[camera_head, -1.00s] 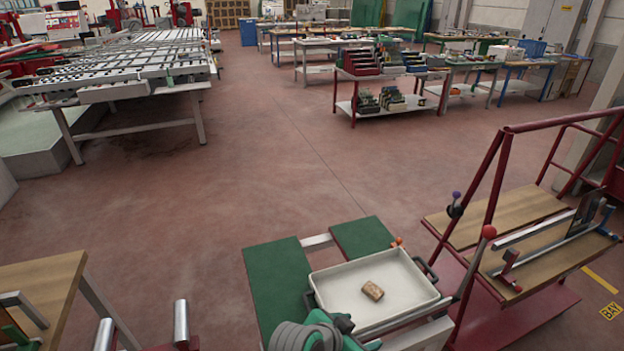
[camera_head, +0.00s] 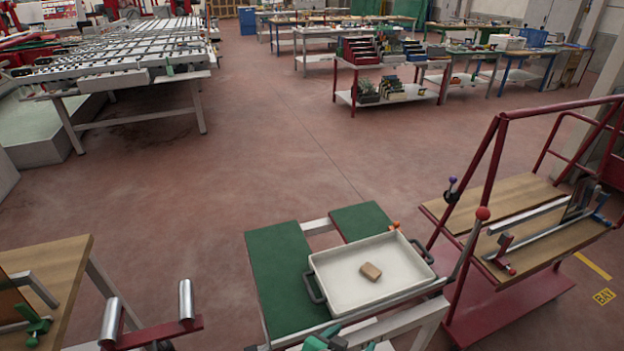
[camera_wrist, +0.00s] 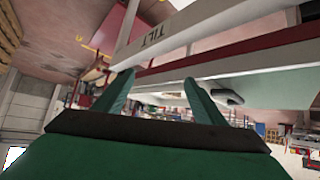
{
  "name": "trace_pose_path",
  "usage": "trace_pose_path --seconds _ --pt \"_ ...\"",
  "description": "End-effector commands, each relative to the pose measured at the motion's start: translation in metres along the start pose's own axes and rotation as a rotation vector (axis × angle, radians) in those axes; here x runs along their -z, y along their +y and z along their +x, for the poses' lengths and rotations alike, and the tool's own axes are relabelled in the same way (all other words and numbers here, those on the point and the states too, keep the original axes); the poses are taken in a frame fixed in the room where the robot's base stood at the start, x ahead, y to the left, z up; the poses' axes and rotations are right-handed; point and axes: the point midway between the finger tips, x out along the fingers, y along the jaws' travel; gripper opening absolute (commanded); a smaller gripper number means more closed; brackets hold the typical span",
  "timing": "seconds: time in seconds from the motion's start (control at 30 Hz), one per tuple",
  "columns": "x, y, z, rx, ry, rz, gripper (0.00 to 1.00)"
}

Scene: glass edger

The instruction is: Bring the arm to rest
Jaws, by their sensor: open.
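My gripper (camera_wrist: 160,95) shows in the wrist view with its two green fingers spread apart and nothing between them. Beyond the fingers is a pale beam marked TILT (camera_wrist: 155,38), with a dark red rail below it. I cannot tell how far the fingers are from the beam. In the head view only a green bit of my arm (camera_head: 325,338) shows at the bottom edge, and the gripper itself cannot be made out there.
A red cart (camera_head: 510,300) stands to the right. A wooden table (camera_head: 40,262) and upright rollers (camera_head: 186,300) are at left. The middle floor is clear.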

Motion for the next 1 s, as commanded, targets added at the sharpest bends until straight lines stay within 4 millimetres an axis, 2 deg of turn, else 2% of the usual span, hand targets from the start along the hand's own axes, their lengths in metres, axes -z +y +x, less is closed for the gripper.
trace_pose_path --seconds 0.03,0.1,0.27,0.47,0.7,1.0 --pt "-0.016 -0.001 0.0 0.024 0.006 -0.033 0.64" --pt "-0.032 -0.003 0.0 0.065 0.026 -0.073 0.64" --pt "-0.068 -0.005 -0.008 0.159 0.074 -0.152 0.64" --pt "-0.111 -0.003 -0.029 0.268 0.133 -0.217 0.64" --pt "-0.152 0.006 -0.07 0.387 0.21 -0.257 0.64" --pt "-0.184 0.03 -0.138 0.494 0.317 -0.255 0.64"
